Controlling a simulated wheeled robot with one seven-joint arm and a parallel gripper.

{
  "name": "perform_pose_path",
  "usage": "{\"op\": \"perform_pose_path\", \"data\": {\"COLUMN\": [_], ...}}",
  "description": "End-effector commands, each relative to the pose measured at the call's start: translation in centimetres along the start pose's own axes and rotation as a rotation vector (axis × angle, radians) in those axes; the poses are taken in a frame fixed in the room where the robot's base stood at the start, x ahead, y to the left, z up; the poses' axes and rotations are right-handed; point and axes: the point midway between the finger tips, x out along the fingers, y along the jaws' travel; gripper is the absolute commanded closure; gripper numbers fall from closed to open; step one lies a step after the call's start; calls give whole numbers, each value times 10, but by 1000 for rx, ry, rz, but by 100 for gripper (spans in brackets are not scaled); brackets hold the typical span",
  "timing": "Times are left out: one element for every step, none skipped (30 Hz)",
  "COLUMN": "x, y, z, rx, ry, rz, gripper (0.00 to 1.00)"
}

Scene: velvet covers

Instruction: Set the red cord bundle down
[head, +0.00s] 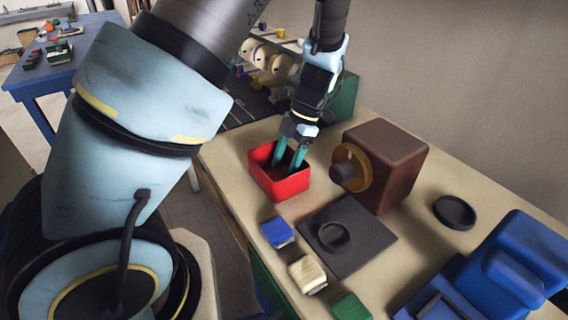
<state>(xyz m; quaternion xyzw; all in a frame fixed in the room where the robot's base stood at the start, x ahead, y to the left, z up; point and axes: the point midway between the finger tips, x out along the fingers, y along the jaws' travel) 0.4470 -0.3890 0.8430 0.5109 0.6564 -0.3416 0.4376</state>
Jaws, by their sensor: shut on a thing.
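My gripper (285,166) points down into an open red box (284,188) on the bench. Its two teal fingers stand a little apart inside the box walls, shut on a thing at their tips. The red cord bundle cannot be made out apart from the red box; the fingertips and whatever lies between them are low in the box, partly hidden by its front wall. I cannot tell whether the held thing touches the box floor.
A brown block with a round knob (384,165) stands close right of the box. A dark square plate (347,236) lies in front. Blue (277,232), cream (307,273) and green (350,307) bundles lie along the near edge. A black dish (454,212) and blue machine (505,270) are at right.

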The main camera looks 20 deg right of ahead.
Motion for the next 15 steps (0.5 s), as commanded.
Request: {"op": "perform_pose_path", "data": {"x": [-1,-1,-1,-1,0,0,1,2,2,2,2,1,1,1,1], "y": [0,0,0,0,0,0,0,0,0,0,0,0,0,0,0], "z": [0,0,0,0,0,0,1,1,1,1,1,1,1,1,1], "rx": [0,0,0,0,0,0,0,0,0,0,0,0,0,0,0], "ry": [-1,-1,-1,-1,-1,0,0,0,-1,-1,-1,-1,-1,-1,-1], "rz": [0,0,0,0,0,0,0,0,0,0,0,0,0,0,0], "gripper": [89,89,89,89,89,89,89,89,32,29,25,21,17,14,9]}}
